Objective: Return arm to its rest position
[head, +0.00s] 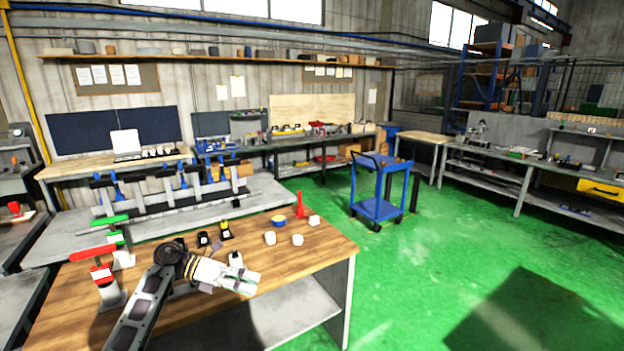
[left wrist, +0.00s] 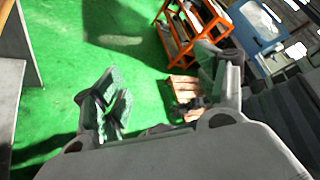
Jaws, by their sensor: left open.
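My left gripper (head: 246,281) is over the right part of the wooden workbench (head: 325,245) in the head view. Its arm comes in from the lower left. In the left wrist view the two fingers of the left gripper (left wrist: 165,100) stand wide apart with nothing between them. Past them are the green floor and a wooden pallet-like thing (left wrist: 184,90). My right gripper is not in view.
White cups (head: 270,238), a blue-yellow bowl (head: 279,221) and a red cone-like thing (head: 301,206) stand on the bench. A red-handled device (head: 104,275) is left of my arm. A blue cart (head: 378,209) stands on open green floor. An orange rack (left wrist: 190,35) shows in the wrist view.

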